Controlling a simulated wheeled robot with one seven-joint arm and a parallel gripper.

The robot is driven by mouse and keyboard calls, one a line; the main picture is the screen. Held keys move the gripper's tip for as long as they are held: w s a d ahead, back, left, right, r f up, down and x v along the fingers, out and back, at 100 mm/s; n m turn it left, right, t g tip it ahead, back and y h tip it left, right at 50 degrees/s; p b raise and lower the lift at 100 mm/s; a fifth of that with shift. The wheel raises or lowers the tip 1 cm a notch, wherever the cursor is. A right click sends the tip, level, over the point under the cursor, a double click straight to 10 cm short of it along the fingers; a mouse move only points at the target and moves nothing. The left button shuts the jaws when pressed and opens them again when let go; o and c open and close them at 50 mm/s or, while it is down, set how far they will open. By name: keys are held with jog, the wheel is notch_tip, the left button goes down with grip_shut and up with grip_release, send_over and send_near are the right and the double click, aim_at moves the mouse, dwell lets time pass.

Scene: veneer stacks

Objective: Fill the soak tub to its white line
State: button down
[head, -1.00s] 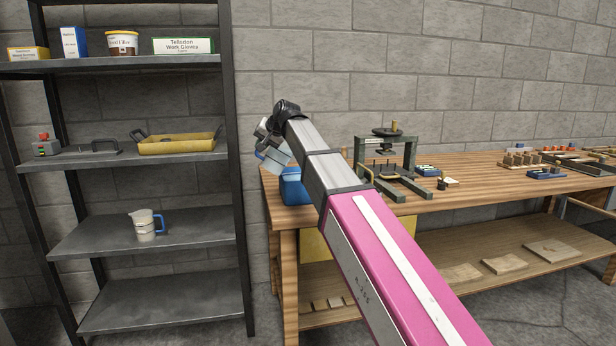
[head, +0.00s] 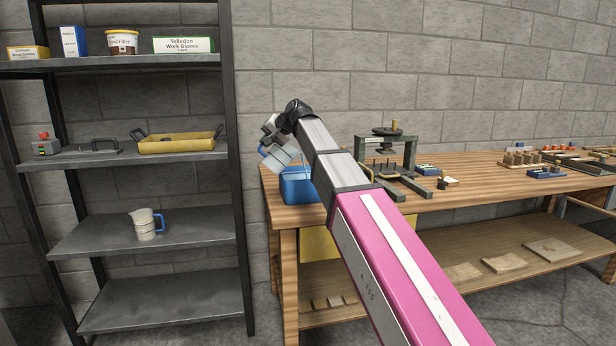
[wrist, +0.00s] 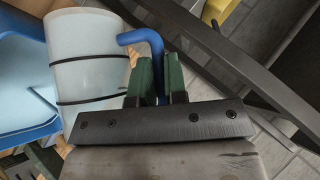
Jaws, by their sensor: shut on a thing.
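A pale, whitish jug with dark bands (wrist: 88,62) and a blue handle (wrist: 150,50) shows in the wrist view. My gripper (wrist: 158,82) has its green fingers shut on that handle. The blue soak tub (head: 297,188) stands on the left end of the bench in the head view. It also shows in the wrist view (wrist: 22,95), at the left beside the jug. In the head view my gripper (head: 272,150) is above and slightly left of the tub. The jug's contents, the white line and the tub's level cannot be made out.
A similar jug with a blue handle (head: 146,225) stands on the metal shelf unit (head: 95,240) at left. A yellow tray (head: 178,144) is one shelf higher. On the wooden bench (head: 465,190), a press (head: 392,165) stands right of the tub, partly behind my arm.

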jog(key=shift+w+d+r+m+y+p, duration=0.2)
jog(key=shift+w+d+m+y+p, duration=0.1)
jog(key=shift+d+y+p, duration=0.2)
jog(key=shift+w+d+r+m+y+p, duration=0.2)
jog(key=shift+d+m+y+p, duration=0.15)
jog(key=shift+y, duration=0.25)
dwell(1.8)
jog(key=shift+w+d+m+g+y+p, duration=0.15)
jog(key=shift+w+d+m+g+y, duration=0.15)
jog(key=shift+d+y, duration=0.2)
jog(key=shift+w+d+m+g+y+p, duration=0.15)
jog(key=shift+w+d+m+g+y, duration=0.1)
jog(key=shift+d+y, duration=0.2)
dwell(2.3)
jog(key=shift+s+a+n+t+h, duration=0.2)
jog(key=shift+s+a+n+h, duration=0.15)
jog(key=shift+a+h, duration=0.2)
jog(key=shift+s+a+n+t+h, duration=0.15)
jog(key=shift+s+a+n+h, duration=0.25)
jog(key=shift+a, duration=0.15)
jog(key=shift+a+f+h, duration=0.1)
jog(key=shift+h, duration=0.2)
